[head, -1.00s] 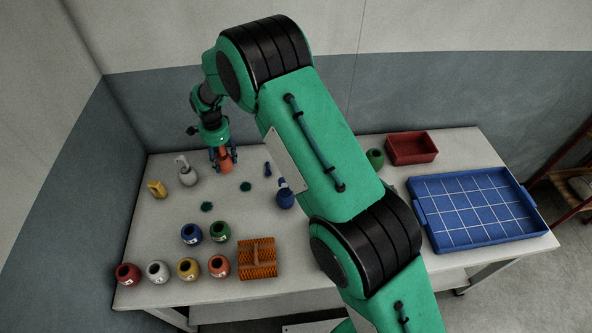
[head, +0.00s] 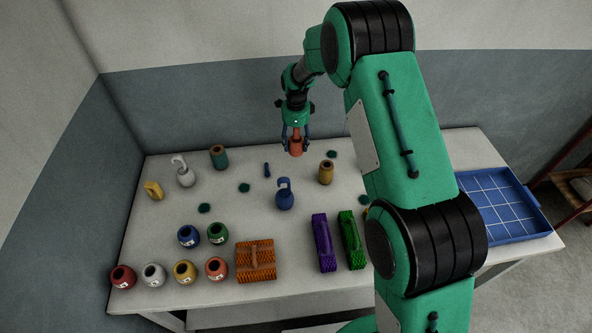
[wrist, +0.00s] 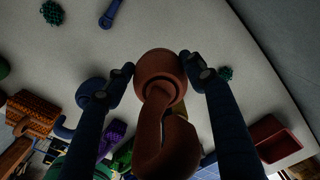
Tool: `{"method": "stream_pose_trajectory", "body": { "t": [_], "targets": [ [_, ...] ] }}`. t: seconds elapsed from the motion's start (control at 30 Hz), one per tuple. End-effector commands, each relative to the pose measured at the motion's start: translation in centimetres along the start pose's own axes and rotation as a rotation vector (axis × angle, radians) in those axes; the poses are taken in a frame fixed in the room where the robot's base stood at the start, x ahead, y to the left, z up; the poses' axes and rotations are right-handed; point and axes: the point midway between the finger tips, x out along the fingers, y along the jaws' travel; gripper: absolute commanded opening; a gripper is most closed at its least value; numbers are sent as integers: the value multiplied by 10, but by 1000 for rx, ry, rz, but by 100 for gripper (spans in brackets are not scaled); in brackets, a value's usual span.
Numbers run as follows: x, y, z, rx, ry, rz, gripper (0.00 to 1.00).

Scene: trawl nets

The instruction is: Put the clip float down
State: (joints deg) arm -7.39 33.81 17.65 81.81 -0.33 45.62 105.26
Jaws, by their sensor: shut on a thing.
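My gripper (head: 294,140) is shut on the red-orange clip float (head: 296,147) and holds it at the back of the white table. In the wrist view the float (wrist: 158,75) sits between both fingertips (wrist: 160,66), its hook curving toward the camera. The float looks raised above the tabletop; the gap below it is hard to judge. A white clip float (head: 186,177) stands at the left, and a blue clip float (head: 285,199) stands nearer the middle.
Dark green tufts (head: 244,188) lie scattered. The blue gridded tray (head: 500,205) is at right. The red bin (wrist: 275,138) shows in the wrist view.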

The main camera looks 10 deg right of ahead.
Motion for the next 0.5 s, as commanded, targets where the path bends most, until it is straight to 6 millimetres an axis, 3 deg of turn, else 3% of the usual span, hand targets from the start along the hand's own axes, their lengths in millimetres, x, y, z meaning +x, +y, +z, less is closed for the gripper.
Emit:
{"method": "stream_pose_trajectory", "body": {
  "t": [0.33,0.5],
  "targets": [
    [0,0,-1,2,0,-1,27],
    [11,0,-1,1,0,1,27]
  ]
}}
